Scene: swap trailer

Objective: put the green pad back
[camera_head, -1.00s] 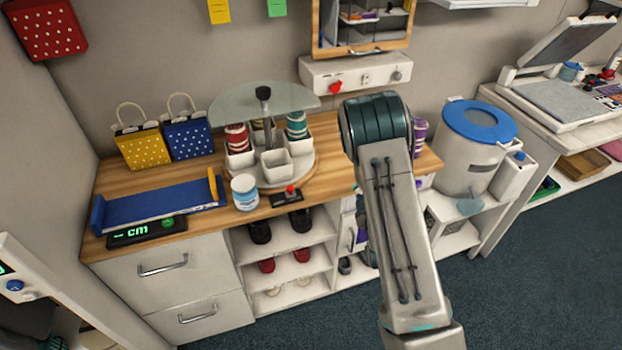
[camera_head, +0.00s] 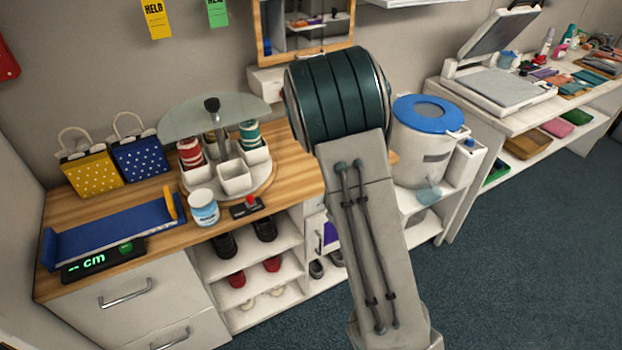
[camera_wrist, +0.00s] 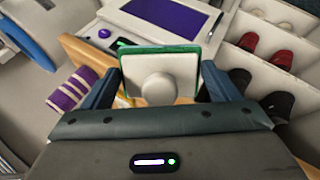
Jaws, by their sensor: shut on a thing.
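In the wrist view, my gripper (camera_wrist: 160,70) is shut on the green pad (camera_wrist: 188,49). The pad has a green edge and a pale face with a round knob turned to the camera. My two fingers stand at its left and right sides. In the head view, my own arm hides the gripper and the held pad.
A wooden counter (camera_head: 305,178) holds a carousel, bags and a blue tray (camera_head: 115,230). A white bin with a blue lid (camera_head: 428,113) stands right of my arm. Farther right, a low shelf holds green (camera_head: 495,171), brown (camera_head: 527,145) and pink (camera_head: 578,116) flat things.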

